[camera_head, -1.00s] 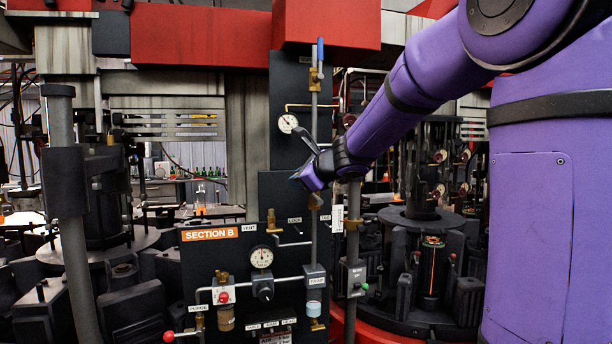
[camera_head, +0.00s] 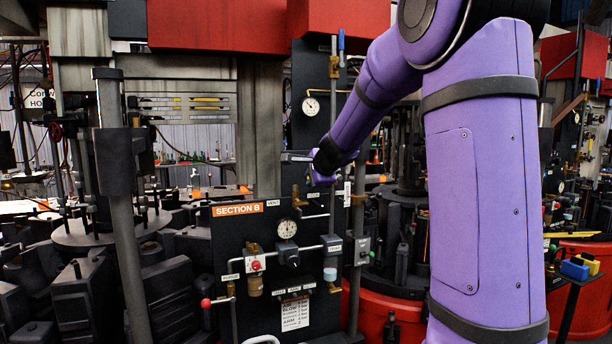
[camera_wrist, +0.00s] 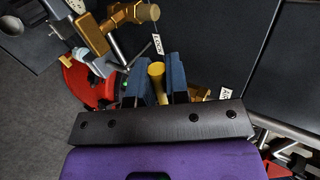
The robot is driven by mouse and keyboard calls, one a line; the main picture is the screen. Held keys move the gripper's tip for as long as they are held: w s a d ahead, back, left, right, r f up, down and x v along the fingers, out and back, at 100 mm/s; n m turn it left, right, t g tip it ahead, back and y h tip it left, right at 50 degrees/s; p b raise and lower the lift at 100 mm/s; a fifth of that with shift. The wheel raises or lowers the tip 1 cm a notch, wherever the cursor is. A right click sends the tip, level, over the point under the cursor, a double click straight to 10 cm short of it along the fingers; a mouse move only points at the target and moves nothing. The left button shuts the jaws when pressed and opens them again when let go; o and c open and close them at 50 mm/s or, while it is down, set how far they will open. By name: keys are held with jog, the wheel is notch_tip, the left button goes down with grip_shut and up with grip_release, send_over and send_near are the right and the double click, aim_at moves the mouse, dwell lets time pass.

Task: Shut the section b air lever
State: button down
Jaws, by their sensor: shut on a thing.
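A blue-handled lever (camera_head: 341,42) stands upright along the vertical pipe near the top of the dark panel in the head view. I cannot read a label on it, so I cannot be sure it is the air lever. My gripper (camera_wrist: 157,80) has its two blue fingers shut on a short yellow rod-like piece (camera_wrist: 156,70) in the wrist view. A small LOCK tag (camera_wrist: 157,44) hangs just beyond the fingers. In the head view my gripper (camera_head: 318,175) is well below the blue handle, in front of the panel, with its fingertips not clear.
The orange SECTION B sign (camera_head: 238,209) and a gauge (camera_head: 287,229) are on the lower panel. A brass fitting (camera_wrist: 92,34) is close to my fingers. A grey post (camera_head: 120,210) stands left. Dark moulds crowd the lower left.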

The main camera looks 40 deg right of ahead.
jog(key=shift+f, duration=0.3)
jog(key=shift+n, duration=0.3)
jog(key=c, duration=1.1)
grip_release()
jog(key=v, duration=1)
jog(key=shift+s+a+r, duration=0.15)
jog(key=shift+s+a, duration=0.1)
jog(key=shift+s, duration=0.05)
